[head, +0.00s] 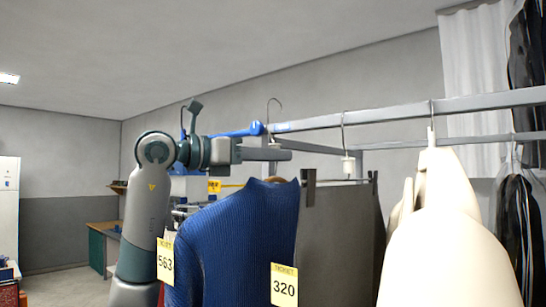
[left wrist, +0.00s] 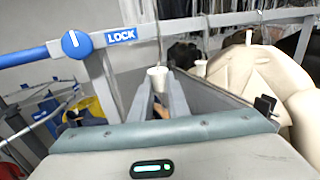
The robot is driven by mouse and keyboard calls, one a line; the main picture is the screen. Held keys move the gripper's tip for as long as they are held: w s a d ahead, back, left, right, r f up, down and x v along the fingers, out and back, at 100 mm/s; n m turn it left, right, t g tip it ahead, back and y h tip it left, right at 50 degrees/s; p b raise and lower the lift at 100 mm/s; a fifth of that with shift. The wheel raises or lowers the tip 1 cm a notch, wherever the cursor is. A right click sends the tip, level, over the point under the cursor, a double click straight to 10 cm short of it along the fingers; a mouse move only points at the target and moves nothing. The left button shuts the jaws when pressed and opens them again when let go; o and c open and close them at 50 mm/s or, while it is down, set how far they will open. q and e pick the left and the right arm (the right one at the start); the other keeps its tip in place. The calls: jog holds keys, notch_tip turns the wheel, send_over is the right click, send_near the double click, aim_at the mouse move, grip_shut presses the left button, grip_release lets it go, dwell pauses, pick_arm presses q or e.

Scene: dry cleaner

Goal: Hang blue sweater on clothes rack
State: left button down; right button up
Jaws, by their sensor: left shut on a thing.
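The blue sweater (head: 235,240) hangs upright from a hanger in the head view, below my left gripper (head: 280,152). A thin metal hook (head: 273,104) rises above the gripper and reaches higher than the rail of the clothes rack (head: 400,114), near the rail's left end. I cannot tell whether the hook is over the rail or apart from it. My left gripper is shut on the sweater's hanger; its fingers (left wrist: 162,100) show in the left wrist view, with a brownish piece low between them. The sweater's body is hidden there. My right gripper is not in view.
A grey garment (head: 338,225) on a clip hanger and a cream garment (head: 445,245) hang just right of the sweater. A blue lever with a LOCK label (left wrist: 121,36) is at the rack's end. Dark clothes (head: 520,225) hang farther right.

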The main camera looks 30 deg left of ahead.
aim_at(295, 185)
pick_arm(q)
jog(key=shift+s+d+r, duration=0.1)
jog(key=shift+s+r, duration=0.1)
jog(key=shift+s, duration=0.15)
jog(key=shift+w, duration=0.35)
jog(key=shift+w+d+p, duration=0.1)
jog(key=shift+w+p, duration=0.35)
jog(key=shift+w, duration=0.3)
jog(key=shift+w, duration=0.2)
jog(key=shift+w+d, duration=0.1)
jog(key=shift+w, duration=0.15)
jog(key=shift+w+d+p, duration=0.2)
jog(key=shift+w+p, duration=0.5)
jog(key=shift+w, duration=0.55)
jog(key=shift+w+d+p, duration=0.15)
jog(key=shift+w+p, duration=0.5)
jog(key=shift+w, duration=0.55)
jog(key=shift+f, duration=0.1)
jog(key=shift+f+b, duration=0.7)
jog(key=shift+f, duration=0.1)
jog(key=shift+f+b, duration=0.5)
jog(key=shift+f, duration=0.2)
